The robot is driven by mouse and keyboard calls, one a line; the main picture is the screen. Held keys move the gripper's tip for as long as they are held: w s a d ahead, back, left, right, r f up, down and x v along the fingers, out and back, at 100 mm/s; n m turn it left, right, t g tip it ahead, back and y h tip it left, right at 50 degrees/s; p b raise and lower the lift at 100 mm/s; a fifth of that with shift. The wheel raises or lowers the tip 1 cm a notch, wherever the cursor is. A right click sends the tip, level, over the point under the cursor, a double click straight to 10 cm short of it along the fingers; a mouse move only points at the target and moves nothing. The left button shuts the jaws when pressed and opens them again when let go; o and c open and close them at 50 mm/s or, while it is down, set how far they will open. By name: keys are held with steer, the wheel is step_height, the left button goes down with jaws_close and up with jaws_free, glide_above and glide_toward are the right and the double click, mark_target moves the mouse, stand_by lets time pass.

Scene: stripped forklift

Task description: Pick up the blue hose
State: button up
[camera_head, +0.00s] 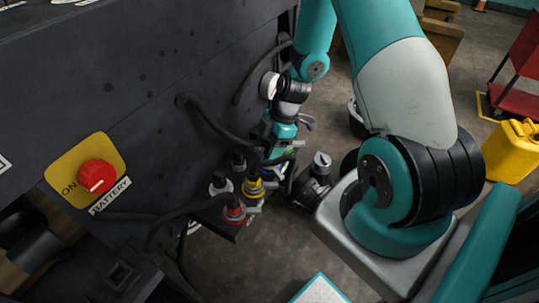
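My gripper (279,152) points down beside the dark side panel of the forklift. It is small and partly lost among dark hoses, so its fingers are not clear. Below and left of it is a cluster of hose ends: a red-collared one (235,212), a yellow-collared one (253,188), a grey-white one (220,184) and a dark one (238,162). A black hose (215,125) curves from the panel toward my gripper.
The forklift's dark panel (150,75) fills the left, with a red battery knob (96,176) on a yellow plate. A yellow canister (514,152) and a red cart (522,65) stand at the right. Some bare floor (235,265) shows below the hose ends.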

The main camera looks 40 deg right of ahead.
jaws_close()
steer(key=shift+r, duration=0.1)
